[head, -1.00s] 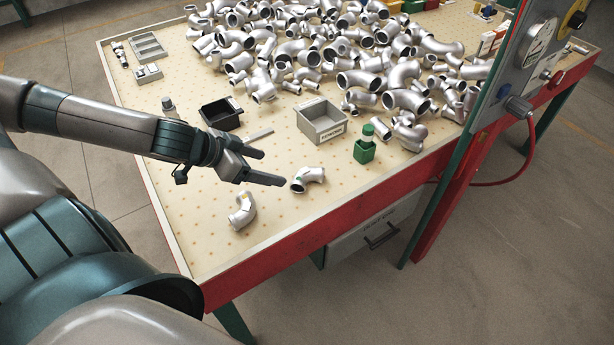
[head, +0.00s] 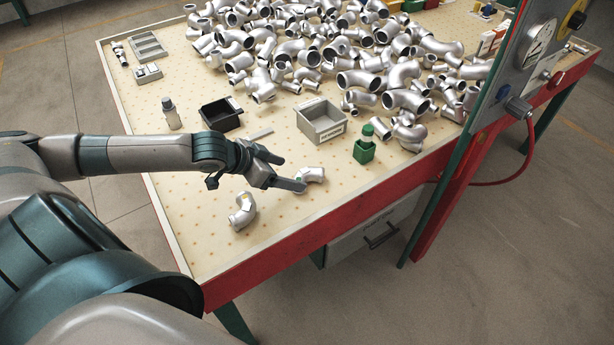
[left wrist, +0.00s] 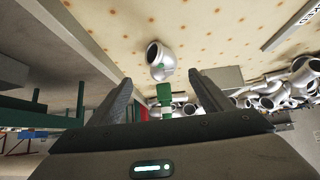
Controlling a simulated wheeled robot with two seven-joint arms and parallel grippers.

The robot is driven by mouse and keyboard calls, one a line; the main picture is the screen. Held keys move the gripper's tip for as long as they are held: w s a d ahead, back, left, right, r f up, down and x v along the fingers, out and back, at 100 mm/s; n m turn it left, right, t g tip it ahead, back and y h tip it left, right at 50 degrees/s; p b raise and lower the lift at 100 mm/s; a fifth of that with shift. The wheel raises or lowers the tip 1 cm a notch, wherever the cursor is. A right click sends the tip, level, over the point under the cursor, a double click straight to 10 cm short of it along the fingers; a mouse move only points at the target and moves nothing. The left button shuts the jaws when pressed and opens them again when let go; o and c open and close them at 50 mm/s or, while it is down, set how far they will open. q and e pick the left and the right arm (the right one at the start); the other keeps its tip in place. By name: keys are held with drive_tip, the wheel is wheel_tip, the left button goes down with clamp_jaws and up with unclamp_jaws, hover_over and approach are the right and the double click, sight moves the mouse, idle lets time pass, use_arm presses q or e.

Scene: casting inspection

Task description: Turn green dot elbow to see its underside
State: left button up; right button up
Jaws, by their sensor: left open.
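The green dot elbow (head: 315,174) is a short silvery pipe bend lying on the pegboard-like table top near its front edge. In the left wrist view the elbow (left wrist: 160,54) lies ahead between the fingers, with its round opening and the green dot showing. My left gripper (head: 294,173) is open and low beside the elbow; one finger covers part of it in the head view. The left wrist view shows both fingers (left wrist: 163,92) apart with nothing held. The elbow's underside is hidden. My right gripper is not in view.
Another elbow with a yellow mark (head: 243,212) lies nearer the front left. A grey labelled bin (head: 320,137), a black tray (head: 221,125), a green holder with a bottle (head: 365,152) and a clear bottle (head: 171,120) stand around. A large pile of fittings (head: 340,60) fills the back.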

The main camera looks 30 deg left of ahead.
sight(305, 175)
use_arm(q)
drive_tip(key=x, duration=0.3)
drive_tip(key=shift+w+f+p, duration=0.1)
drive_tip(key=shift+w+p, duration=0.1)
drive_tip(key=shift+p, duration=0.1)
drive_tip(key=shift+w+d+f, duration=0.2)
drive_tip(key=shift+w+f, duration=0.1)
drive_tip(key=shift+f, duration=0.1)
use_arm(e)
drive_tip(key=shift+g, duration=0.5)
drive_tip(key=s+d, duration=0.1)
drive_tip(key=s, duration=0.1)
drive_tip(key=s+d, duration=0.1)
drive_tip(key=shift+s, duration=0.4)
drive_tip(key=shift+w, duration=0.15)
use_arm(q)
drive_tip(key=shift+w, duration=0.1)
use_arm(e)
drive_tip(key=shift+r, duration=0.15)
